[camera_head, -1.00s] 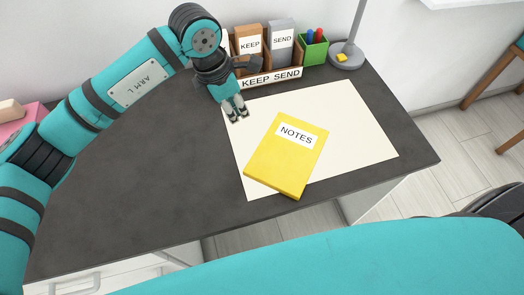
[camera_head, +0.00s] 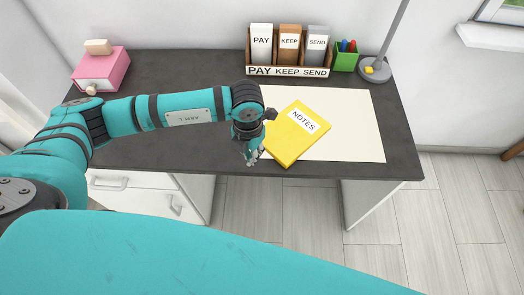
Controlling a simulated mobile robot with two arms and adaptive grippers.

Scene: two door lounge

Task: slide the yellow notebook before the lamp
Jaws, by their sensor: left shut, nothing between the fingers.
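The yellow notebook (camera_head: 290,142), labelled NOTES, lies flat and turned at an angle on the left part of a cream desk sheet (camera_head: 355,125). Its near corner reaches slightly past the sheet's front edge. The grey lamp (camera_head: 376,72) stands at the back right of the desk; only its base and lower stem show. My left gripper (camera_head: 253,158) is shut and empty, pointing down beside the notebook's left near side. Whether it touches the notebook I cannot tell. My right gripper is not in view.
A wooden sorter (camera_head: 290,72) marked PAY KEEP SEND and a green pen cup (camera_head: 346,58) stand at the back, left of the lamp. A pink box (camera_head: 100,70) stands at the back left. The dark desk (camera_head: 400,160) is bare right of the sheet.

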